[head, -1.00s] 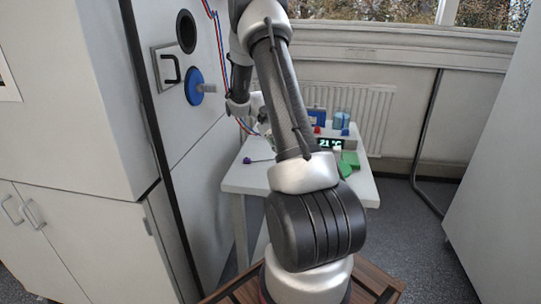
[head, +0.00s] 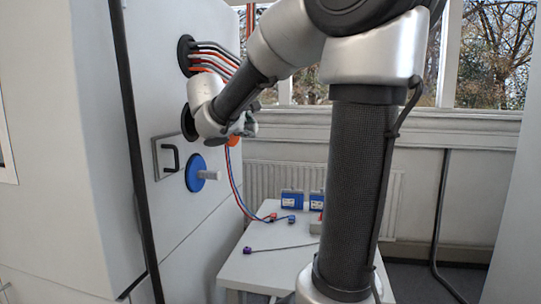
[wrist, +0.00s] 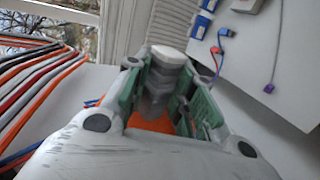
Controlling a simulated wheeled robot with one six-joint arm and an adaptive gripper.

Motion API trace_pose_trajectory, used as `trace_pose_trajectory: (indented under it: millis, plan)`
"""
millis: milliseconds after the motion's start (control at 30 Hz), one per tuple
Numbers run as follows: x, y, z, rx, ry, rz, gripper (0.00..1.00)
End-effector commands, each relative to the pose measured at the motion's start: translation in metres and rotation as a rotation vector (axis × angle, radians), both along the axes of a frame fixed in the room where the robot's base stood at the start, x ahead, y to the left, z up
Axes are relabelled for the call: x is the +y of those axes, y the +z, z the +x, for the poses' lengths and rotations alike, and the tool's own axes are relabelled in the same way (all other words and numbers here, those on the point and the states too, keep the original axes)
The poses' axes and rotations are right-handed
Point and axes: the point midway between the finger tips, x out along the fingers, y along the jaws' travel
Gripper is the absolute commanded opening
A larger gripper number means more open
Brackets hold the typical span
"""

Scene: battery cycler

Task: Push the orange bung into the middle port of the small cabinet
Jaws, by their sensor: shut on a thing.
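The orange bung (head: 234,141) shows partly beside my gripper (head: 247,127) in the head view, right of the cabinet face and apart from it. In the wrist view my gripper (wrist: 168,85) is shut on the bung's pale grip, with the orange disc (wrist: 155,123) partly hidden behind the fingers. The small cabinet (head: 215,230) has a dark middle port (head: 187,123), partly covered by my wrist. The upper port (head: 185,56) has several cables running out. A blue bung (head: 196,173) with a grey grip sits at the lower port.
A black handle (head: 170,158) stands out beside the blue bung. Red and blue cables (head: 232,180) hang down to the white table (head: 265,270). Blue boxes (head: 292,199) stand at its back. Cables (wrist: 40,75) fill the left of the wrist view.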

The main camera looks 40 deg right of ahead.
Motion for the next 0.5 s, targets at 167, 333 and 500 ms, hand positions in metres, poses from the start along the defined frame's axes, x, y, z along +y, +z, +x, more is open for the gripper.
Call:
trace_pose_trajectory:
  millis: [167, 333, 500]
  plan:
    - [0.015, 0.015, 0.008, -0.018, 0.063, 0.012, 0.00]
    - [0.019, 0.016, 0.012, -0.017, 0.068, 0.015, 0.00]
    - [0.023, 0.015, 0.018, -0.017, 0.067, 0.014, 0.00]
